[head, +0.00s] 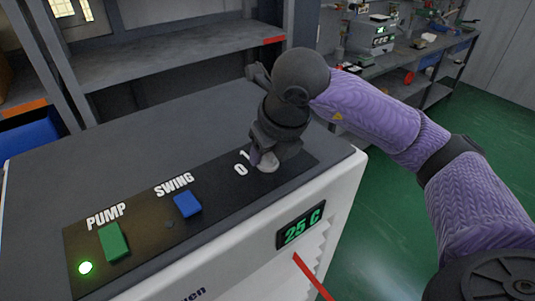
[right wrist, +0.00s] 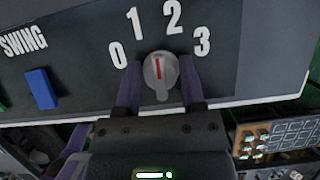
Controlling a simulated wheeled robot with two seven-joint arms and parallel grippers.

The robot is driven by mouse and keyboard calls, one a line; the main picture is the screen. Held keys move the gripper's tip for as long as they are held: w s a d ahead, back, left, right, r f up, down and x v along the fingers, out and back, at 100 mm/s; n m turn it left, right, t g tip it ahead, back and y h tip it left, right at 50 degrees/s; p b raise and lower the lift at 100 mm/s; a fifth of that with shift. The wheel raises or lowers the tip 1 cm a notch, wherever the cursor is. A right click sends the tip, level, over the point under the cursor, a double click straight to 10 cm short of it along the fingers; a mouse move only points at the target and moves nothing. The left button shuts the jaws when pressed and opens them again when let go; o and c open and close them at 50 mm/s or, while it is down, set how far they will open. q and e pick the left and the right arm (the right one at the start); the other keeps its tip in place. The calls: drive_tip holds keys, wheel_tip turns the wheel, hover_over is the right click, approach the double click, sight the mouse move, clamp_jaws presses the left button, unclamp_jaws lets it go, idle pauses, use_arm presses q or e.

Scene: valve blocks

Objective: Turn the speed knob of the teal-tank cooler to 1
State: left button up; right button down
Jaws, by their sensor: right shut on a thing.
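The cooler (head: 318,255) is a white box with a dark top and a control panel; no teal tank shows. The grey speed knob (right wrist: 160,72) with a red pointer line sits among the numbers 0, 1, 2 and 3 in the right wrist view. Its red line points up, between 1 and 2. My right gripper (head: 264,161) reaches down to the knob, and its purple fingers (right wrist: 160,84) are shut on the knob's sides. In the head view the gripper hides much of the knob and the higher numbers. My left gripper is out of view.
The panel also has a green PUMP switch (head: 114,242) beside a lit green lamp (head: 86,268), and a blue SWING switch (head: 187,204). A display (head: 300,227) reads 25 C. Shelves (head: 180,70) stand behind; a cluttered workbench (head: 400,52) is at back right.

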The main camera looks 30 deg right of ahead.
drive_tip(key=shift+m+h+b, duration=0.4)
drive_tip(key=shift+m+h, duration=0.2)
drive_tip(key=shift+m, duration=1.4)
drive_tip(key=shift+c, duration=1)
unclamp_jaws()
drive_tip(key=shift+s+r, duration=0.1)
drive_tip(key=shift+r, duration=0.3)
drive_tip(key=p+v, duration=0.3)
drive_tip(key=v, duration=0.6)
